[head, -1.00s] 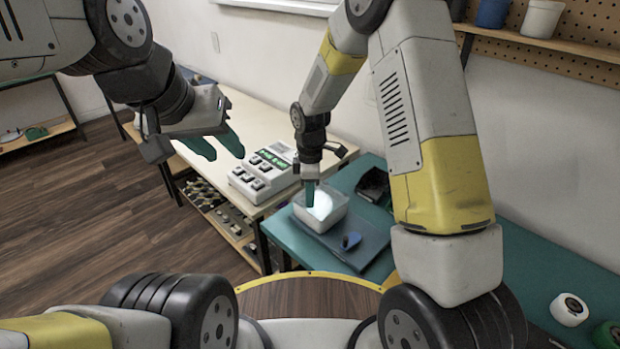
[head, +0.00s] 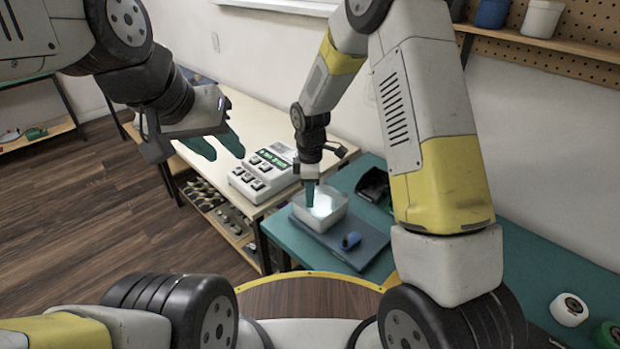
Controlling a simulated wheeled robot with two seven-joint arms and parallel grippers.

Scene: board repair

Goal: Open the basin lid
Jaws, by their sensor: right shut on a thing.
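The basin (head: 323,220) is a small pale box on a dark mat on the teal table. Its inside shows a bright glow. My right gripper (head: 309,206) points down at the basin's left side, shut, with its fingertips at the basin. What it grips is too small to make out, and I cannot tell the lid apart from the basin. My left gripper (head: 218,142) hangs in the air at the left, away from the basin, its teal fingers spread apart and empty.
A white device with buttons (head: 264,172) stands on the light table to the left. A black item (head: 374,186) is behind right. White tape (head: 569,309) lies far right.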

